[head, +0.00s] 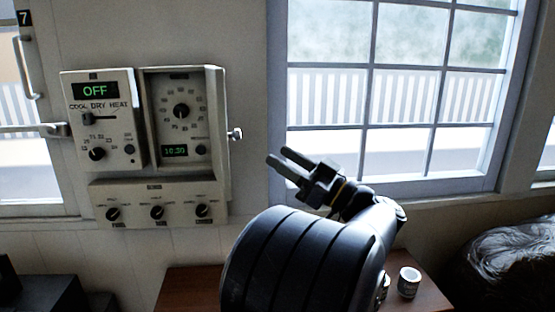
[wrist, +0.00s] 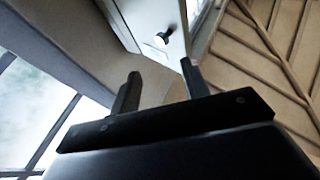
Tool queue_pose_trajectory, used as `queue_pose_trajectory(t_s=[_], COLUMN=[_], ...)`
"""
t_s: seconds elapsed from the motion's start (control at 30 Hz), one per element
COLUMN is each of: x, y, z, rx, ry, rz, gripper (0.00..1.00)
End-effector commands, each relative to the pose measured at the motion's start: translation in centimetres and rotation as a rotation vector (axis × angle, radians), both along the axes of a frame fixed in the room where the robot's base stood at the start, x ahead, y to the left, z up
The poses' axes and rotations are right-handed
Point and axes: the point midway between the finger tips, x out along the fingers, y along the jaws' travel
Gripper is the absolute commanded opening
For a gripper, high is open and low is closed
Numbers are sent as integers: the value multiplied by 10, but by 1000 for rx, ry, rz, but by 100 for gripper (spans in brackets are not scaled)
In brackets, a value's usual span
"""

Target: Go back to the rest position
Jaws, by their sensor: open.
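My gripper (head: 283,160) is open and empty in the head view, raised in front of the wall between the control panel and the window. Its two fingers point up and to the left. In the wrist view my gripper (wrist: 160,85) shows two separated fingers with nothing between them. The beige control panel (head: 160,190) is on the wall to the left of my gripper. A round metal knob (head: 236,134) sticks out from its right side, apart from the fingers. The knob also shows in the wrist view (wrist: 164,38), beyond the fingertips.
A large paned window (head: 375,110) is behind my arm. A brown wooden table (head: 185,285) stands below, with a small white can (head: 408,282) on its right. A dark shiny covered object (head: 510,265) is at the lower right. A door handle (head: 28,65) is at the far left.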

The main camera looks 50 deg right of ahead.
Motion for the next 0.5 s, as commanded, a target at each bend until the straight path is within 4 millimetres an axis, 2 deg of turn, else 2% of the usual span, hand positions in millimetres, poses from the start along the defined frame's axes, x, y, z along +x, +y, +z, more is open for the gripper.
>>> queue_pose_trajectory(t_s=[0.33,0.5], x=[2,19], y=[1,3], z=[2,10], rx=[-2,-2], ry=[0,1], rz=[1,4], gripper=[44,44])
